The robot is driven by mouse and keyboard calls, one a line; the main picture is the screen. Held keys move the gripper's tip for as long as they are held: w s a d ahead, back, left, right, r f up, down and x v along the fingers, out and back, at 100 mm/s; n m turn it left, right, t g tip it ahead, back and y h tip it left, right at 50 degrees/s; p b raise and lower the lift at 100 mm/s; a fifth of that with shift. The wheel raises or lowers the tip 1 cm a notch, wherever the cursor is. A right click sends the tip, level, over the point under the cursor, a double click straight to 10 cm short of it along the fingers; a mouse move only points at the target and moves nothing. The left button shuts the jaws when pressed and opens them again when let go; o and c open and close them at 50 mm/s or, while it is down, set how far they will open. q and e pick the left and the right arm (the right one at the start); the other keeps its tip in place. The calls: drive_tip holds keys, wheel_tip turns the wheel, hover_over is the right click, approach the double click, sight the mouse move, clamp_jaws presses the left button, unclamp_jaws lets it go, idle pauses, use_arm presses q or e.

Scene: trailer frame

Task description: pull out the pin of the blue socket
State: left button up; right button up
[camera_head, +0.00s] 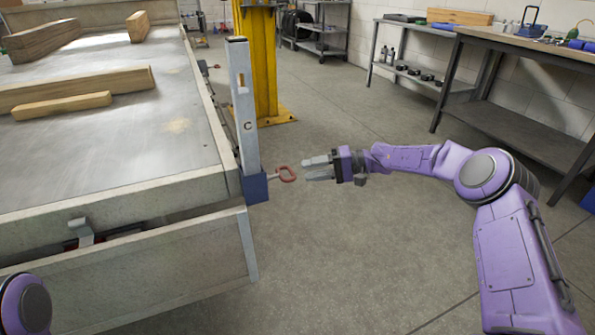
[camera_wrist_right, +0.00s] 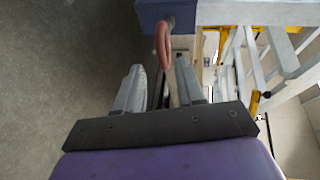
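The blue socket (camera_head: 255,187) sits at the foot of the upright grey post marked C, at the trailer's corner. Its pin has a red loop handle (camera_head: 288,173) that sticks out to the right on a short metal shank. My right gripper (camera_head: 304,170) is open just right of the handle, its fingers pointing at it, with a small gap. In the right wrist view the red handle (camera_wrist_right: 162,45) lies ahead of the open fingers (camera_wrist_right: 159,66), roughly in line with the space between them, below the blue socket (camera_wrist_right: 165,12). My left gripper is out of view.
The grey trailer bed (camera_head: 120,145) carries several wooden beams (camera_head: 75,90). A yellow column (camera_head: 262,65) stands behind the post. A workbench (camera_head: 525,42) and shelves (camera_head: 410,70) line the back right. The floor (camera_head: 340,240) around the right gripper is clear.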

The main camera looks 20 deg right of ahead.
drive_tip(key=v, duration=0.5)
drive_tip(key=shift+d, duration=0.1)
